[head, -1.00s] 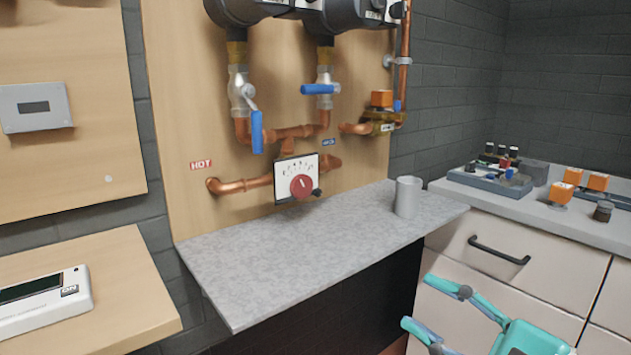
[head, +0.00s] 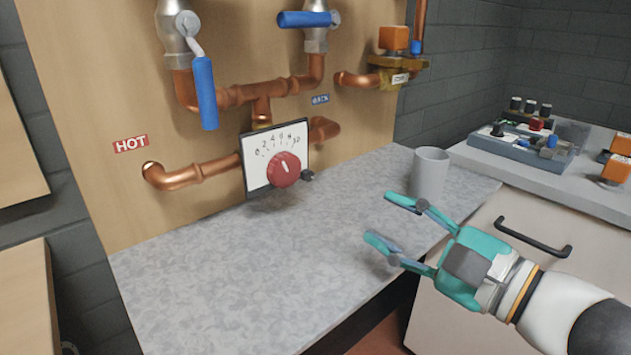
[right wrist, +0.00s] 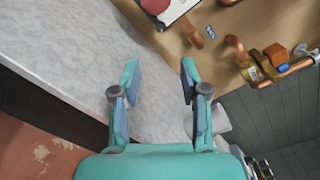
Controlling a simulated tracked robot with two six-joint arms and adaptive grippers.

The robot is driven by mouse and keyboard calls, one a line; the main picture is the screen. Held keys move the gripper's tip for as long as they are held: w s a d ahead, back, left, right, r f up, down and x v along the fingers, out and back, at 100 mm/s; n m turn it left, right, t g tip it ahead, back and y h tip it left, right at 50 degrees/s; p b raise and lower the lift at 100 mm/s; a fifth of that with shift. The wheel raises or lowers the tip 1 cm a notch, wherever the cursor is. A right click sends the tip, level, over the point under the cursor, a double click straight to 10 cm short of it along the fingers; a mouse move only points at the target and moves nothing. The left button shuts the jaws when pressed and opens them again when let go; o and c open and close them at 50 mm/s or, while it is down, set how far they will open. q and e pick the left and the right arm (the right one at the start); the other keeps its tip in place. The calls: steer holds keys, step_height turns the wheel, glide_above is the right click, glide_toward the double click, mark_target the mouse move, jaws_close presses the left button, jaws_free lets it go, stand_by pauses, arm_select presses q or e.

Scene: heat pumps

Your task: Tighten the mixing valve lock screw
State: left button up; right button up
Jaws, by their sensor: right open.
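The mixing valve has a white dial plate (head: 258,172) with a scale and a red knob (head: 284,168). A small black lock screw (head: 307,175) sticks out at the right of the knob. My right gripper (head: 378,216) is open and empty over the grey counter, right of the lock screw and lower in the head view, with a clear gap. In the right wrist view, its two fingers (right wrist: 159,66) are apart. The red knob (right wrist: 154,5) is cut by the top edge there, and I cannot make out the screw. My left gripper is not in view.
A grey cup (head: 430,175) stands on the speckled counter (head: 230,260) just beyond my right gripper. Copper pipes (head: 190,175) and a blue lever handle (head: 203,93) are around the valve. A grey-blue tray (head: 520,146) with small parts stands at right. The front counter is clear.

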mark_target(310, 178)
steer(key=b+x, duration=0.2)
steer(key=x, duration=1)
steer(key=shift+w+a+b, duration=0.2)
steer(key=shift+w+b, duration=0.1)
steer(key=shift+b, duration=0.1)
steer(key=shift+w+a, duration=0.35)
steer(key=shift+w, duration=0.15)
steer(key=shift+c, duration=0.3)
jaws_close()
